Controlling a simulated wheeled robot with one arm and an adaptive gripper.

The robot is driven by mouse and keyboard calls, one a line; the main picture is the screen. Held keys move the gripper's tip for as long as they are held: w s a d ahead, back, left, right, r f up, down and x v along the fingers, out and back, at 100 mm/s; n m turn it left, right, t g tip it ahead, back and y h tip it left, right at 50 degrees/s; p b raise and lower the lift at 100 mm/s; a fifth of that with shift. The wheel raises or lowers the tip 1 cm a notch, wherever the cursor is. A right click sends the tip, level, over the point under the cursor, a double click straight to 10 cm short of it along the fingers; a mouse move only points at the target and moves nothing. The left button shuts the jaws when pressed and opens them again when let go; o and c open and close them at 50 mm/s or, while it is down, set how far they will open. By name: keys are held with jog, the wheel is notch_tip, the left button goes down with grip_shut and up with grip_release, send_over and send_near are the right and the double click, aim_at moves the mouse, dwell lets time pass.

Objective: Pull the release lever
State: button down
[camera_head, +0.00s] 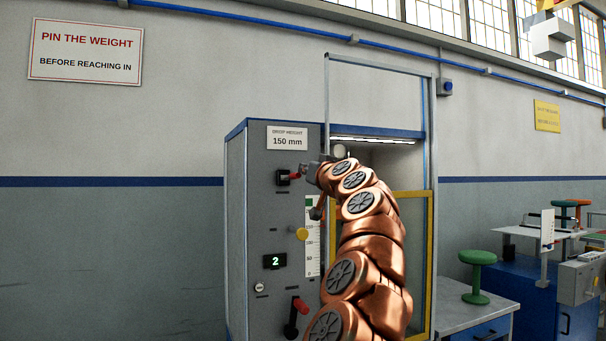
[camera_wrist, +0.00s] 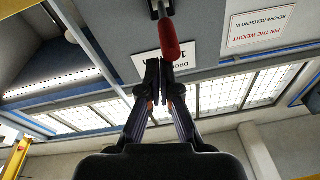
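A lever with a red handle (camera_head: 295,176) sticks out of the upper grey front panel of the test cabinet, below the "150 mm" sign. A second lever with a red grip (camera_head: 301,305) is low on the same panel. Their small labels are unreadable, so I cannot tell which is marked release. My gripper (camera_head: 311,172) is just right of the upper lever, partly hidden by my wrist. In the wrist view my gripper (camera_wrist: 159,82) has its fingers together, and the red handle (camera_wrist: 169,40) is just beyond the fingertips. Contact is unclear.
A yellow-framed guard (camera_head: 430,265) is right of my arm.

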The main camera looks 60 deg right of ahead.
jog(key=v, duration=0.9)
jog(key=shift+s+a, duration=0.3)
jog(key=shift+r, duration=0.1)
dwell(0.7)
